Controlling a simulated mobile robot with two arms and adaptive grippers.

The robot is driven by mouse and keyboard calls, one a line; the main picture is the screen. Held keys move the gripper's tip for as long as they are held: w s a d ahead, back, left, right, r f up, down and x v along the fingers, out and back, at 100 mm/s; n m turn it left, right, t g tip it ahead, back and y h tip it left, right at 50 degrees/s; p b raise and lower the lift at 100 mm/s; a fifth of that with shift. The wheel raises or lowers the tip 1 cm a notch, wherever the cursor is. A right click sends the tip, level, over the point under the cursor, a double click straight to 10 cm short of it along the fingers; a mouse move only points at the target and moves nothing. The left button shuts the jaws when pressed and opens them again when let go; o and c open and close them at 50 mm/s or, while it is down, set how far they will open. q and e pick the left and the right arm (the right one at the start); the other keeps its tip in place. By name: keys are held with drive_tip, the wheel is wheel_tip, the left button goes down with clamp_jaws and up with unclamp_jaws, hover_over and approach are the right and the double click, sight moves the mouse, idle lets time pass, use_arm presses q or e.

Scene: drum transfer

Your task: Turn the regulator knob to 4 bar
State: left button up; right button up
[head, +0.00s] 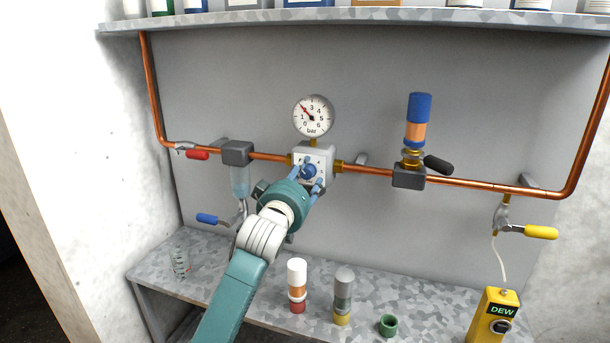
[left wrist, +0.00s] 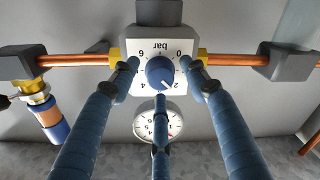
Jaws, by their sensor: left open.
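The regulator (head: 325,157) is a pale box on the copper pipe with a blue knob (head: 309,171), partly hidden by my fingers. In the left wrist view the knob (left wrist: 160,72) sits upside down on its white scale plate (left wrist: 145,52), its white mark pointing close to the 2. The round gauge (head: 313,116) above has its needle near 2 bar. My left gripper (head: 312,177) is in front of the regulator. In the left wrist view its three blue fingers (left wrist: 161,76) are spread open around the knob, apparently without gripping it. My right gripper is not in view.
A red-handled valve (head: 197,155) and a filter bowl (head: 240,182) are left of the regulator. A blue-topped cylinder (head: 418,108) and a yellow-handled valve (head: 540,232) are to the right. Small containers and a yellow DEW meter (head: 493,318) stand on the bench (head: 430,305) below.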

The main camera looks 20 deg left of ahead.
use_arm(q)
drive_tip(key=shift+w, duration=0.1)
drive_tip(key=c, duration=1.2)
drive_tip(key=shift+o, duration=0.2)
drive_tip(key=shift+m, duration=0.3)
drive_tip(key=m+p, duration=0.2)
drive_tip(key=m, duration=0.1)
drive_tip(key=shift+r, duration=0.1)
drive_tip(key=m+p, duration=0.3)
drive_tip(key=m, duration=0.2)
drive_tip(key=m+p, duration=0.1)
drive_tip(key=m, duration=0.4)
drive_tip(key=shift+h+p, duration=0.35)
drive_tip(key=shift+h, duration=0.05)
drive_tip(key=m+p, duration=0.1)
drive_tip(key=m, duration=0.3)
drive_tip(key=shift+t, duration=0.3)
drive_tip(key=shift+m+p, duration=0.35)
drive_tip(key=shift+m, duration=0.15)
